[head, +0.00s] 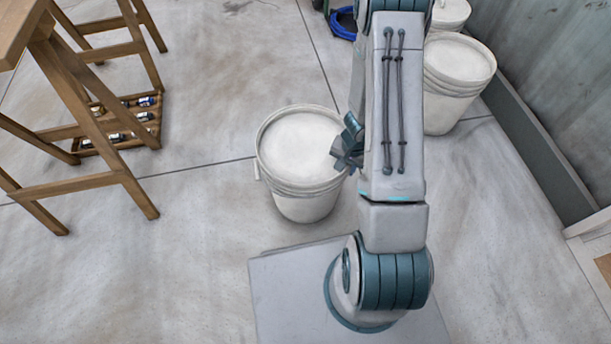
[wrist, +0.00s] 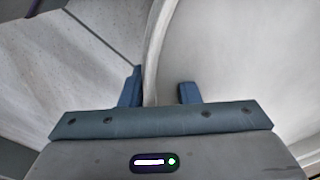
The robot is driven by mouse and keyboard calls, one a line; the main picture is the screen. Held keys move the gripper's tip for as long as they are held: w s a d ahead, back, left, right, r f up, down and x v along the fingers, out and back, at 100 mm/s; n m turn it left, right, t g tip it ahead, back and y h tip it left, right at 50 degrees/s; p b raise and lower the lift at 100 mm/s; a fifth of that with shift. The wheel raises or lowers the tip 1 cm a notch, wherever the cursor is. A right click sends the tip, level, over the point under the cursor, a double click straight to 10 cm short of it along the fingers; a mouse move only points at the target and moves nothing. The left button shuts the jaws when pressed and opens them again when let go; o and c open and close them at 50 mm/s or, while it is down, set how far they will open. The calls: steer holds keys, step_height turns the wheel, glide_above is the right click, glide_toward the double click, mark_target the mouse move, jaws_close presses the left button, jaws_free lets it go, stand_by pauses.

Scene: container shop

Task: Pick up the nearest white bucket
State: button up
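The nearest white bucket (head: 300,150) stands upright on the floor, left of my arm in the head view, with a white top surface. My gripper (head: 345,150) is at the right side of its rim. In the wrist view, the fingers of my gripper (wrist: 161,92) are apart, and the pale rim of the white bucket (wrist: 152,60) runs between them, close to the left finger. The bucket's white top fills the right of that view. I cannot tell whether either finger touches the rim.
Another white bucket (head: 458,75) stands at the back right by the wall, with one more (head: 450,13) behind it. A wooden stool-like frame (head: 85,110) and a wooden crate with bottles (head: 120,125) stand at the left. The floor left of the nearest bucket is clear.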

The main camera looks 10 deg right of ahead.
steer(key=shift+f+b, duration=0.25)
steer(key=shift+b, duration=0.05)
stand_by(0.4)
jaws_close()
stand_by(1.2)
